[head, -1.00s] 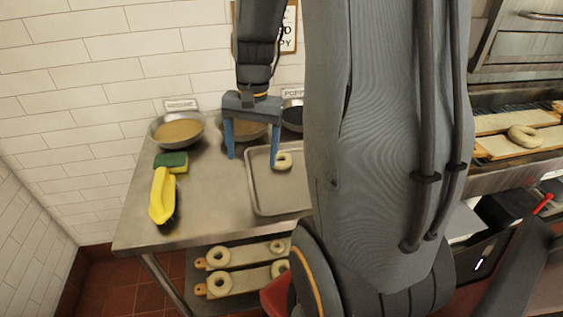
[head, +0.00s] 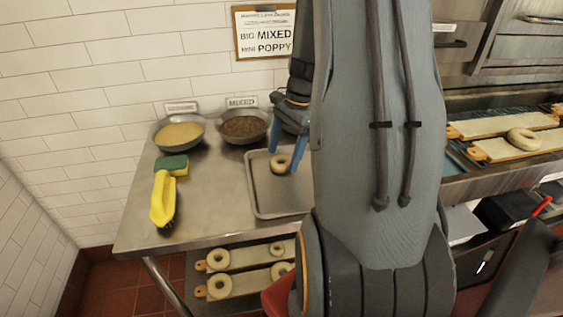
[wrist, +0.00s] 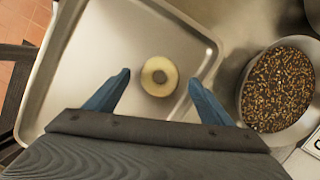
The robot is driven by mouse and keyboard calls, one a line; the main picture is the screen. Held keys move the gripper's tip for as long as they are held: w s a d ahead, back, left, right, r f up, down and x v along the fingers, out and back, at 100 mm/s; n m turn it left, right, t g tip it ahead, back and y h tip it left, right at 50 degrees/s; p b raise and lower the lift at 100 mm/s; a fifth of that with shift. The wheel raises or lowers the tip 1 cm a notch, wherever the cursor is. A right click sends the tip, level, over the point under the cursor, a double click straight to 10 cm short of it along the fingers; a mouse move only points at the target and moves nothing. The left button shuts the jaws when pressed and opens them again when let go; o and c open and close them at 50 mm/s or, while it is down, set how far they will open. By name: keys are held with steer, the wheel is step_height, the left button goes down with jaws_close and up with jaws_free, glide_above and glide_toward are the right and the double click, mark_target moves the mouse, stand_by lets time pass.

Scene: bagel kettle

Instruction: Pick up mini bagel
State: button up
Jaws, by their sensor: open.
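In the wrist view the mini bagel (wrist: 159,76) lies flat near the tray's edge, just beyond and between my fingertips. My gripper (head: 286,150) is open and empty, with blue fingers pointing down near the bagel. The wrist view shows my gripper (wrist: 160,80) with a finger on either side of the bagel's line, not touching it. My arm hides the right part of the tray in the head view.
Bowls of pale seeds (head: 179,133) and mixed topping (head: 244,126) stand behind the tray. A yellow brush (head: 163,198) and a green sponge (head: 171,163) lie to the left. Bagel boards (head: 250,258) sit on the shelf below. A larger bagel (head: 523,141) lies on boards at right.

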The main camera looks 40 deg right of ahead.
steer(key=shift+x, duration=0.85)
steer(key=shift+c, duration=0.4)
steer(key=c, duration=1)
steer(key=shift+c, duration=0.2)
steer(key=shift+r, duration=0.1)
step_height(320, 180, up, 10)
steer(key=b, duration=0.1)
steer(key=shift+b, duration=0.3)
